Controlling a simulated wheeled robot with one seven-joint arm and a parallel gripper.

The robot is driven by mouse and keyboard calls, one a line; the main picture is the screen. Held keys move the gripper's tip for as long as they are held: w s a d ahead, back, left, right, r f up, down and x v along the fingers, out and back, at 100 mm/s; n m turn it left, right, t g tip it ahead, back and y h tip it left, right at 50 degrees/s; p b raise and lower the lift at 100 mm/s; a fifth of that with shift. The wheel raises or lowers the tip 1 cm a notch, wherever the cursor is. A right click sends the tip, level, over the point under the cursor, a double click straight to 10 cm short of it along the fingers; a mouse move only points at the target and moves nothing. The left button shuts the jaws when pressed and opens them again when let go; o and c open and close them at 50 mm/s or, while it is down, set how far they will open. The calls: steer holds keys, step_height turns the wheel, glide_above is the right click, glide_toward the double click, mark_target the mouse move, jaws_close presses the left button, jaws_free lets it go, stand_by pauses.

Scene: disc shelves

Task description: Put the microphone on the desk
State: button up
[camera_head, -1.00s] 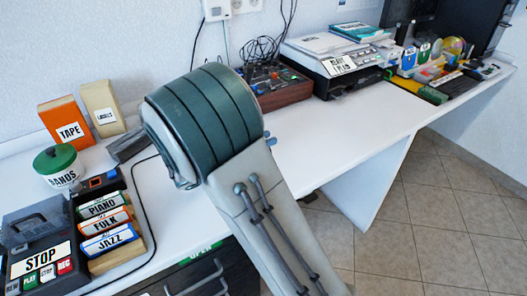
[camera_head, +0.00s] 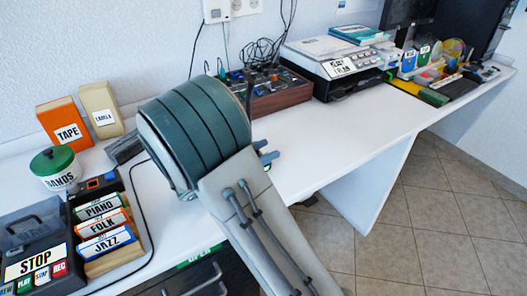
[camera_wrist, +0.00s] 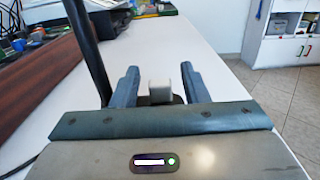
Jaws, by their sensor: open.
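My gripper (camera_wrist: 159,68) is open in the wrist view, with its two blue-grey fingers apart above the white desk (camera_wrist: 190,35). A small pale block (camera_wrist: 160,90) shows between the fingers; I cannot tell whether it is part of my gripper. A dark upright rod (camera_wrist: 88,50) stands just left of the left finger. It also shows as a thin dark rod (camera_head: 248,95) in front of the mixer in the head view. It may be the microphone or its stem, but its ends are hidden. In the head view, my forearm covers most of my gripper (camera_head: 267,155).
A wood-sided mixer (camera_head: 280,97) and a printer-like machine (camera_head: 335,65) stand at the back of the desk (camera_head: 340,135). The desk's middle right is clear.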

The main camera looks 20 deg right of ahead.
steer(key=p+v, duration=0.1)
steer(key=v, duration=0.6)
steer(key=shift+a, duration=0.25)
